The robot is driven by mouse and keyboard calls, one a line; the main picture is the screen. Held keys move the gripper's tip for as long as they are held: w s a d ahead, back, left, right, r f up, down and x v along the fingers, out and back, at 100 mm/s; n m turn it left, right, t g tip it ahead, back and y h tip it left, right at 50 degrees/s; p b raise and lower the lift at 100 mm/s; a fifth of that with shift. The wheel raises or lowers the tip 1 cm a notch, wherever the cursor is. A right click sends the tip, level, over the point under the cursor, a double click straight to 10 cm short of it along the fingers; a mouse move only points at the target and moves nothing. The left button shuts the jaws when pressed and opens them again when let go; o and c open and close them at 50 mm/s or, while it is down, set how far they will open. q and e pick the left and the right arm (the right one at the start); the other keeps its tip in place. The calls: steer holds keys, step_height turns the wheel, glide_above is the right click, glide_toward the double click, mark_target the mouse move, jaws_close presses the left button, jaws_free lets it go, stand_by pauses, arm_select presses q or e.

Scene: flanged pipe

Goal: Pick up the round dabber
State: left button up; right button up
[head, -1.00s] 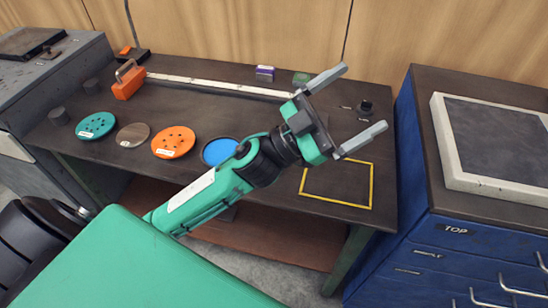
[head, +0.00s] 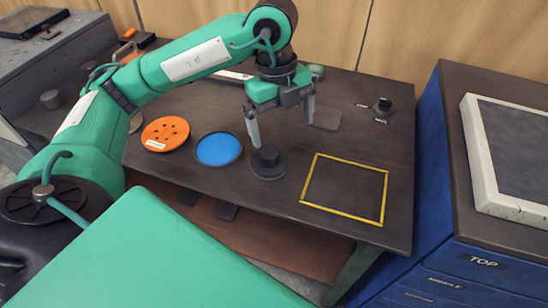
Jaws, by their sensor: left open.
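The round dabber, a dark disc with a short round knob on top (head: 268,162), stands on the dark workbench between the blue disc and the yellow square outline. My left gripper (head: 281,130) points down just above and behind it, with its two fingers apart and nothing between them. The left finger's tip appears close to the knob in the picture; whether they touch I cannot tell. My right gripper is not in view.
A blue disc in a dark ring (head: 218,149) and an orange disc with holes (head: 165,134) lie left of the dabber. The yellow outline (head: 343,189) is empty. A small black knob (head: 383,105) stands at the back right. A blue cabinet (head: 425,185) borders the bench.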

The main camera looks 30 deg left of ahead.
mark_target(269, 150)
arm_select(q)
steer(key=shift+n+y, duration=0.7)
steer(key=shift+y, duration=0.1)
steer(key=a+f, duration=0.1)
steer(key=f, duration=0.1)
steer(key=a+f, duration=0.1)
steer(key=f, duration=0.1)
steer(key=a+f, duration=0.1)
steer(key=f, duration=0.2)
steer(key=shift+w+a, duration=0.15)
steer(key=shift+w, duration=0.25)
steer(key=shift+f, duration=0.55)
steer(key=f, duration=0.4)
steer(key=shift+s+a+f, duration=0.2)
steer(key=shift+s+f, duration=0.05)
steer(key=shift+f, duration=0.15)
steer(key=shift+c, duration=0.9)
steer(key=c, duration=0.8)
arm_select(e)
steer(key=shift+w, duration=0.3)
arm_select(q)
steer(key=shift+r, duration=0.1)
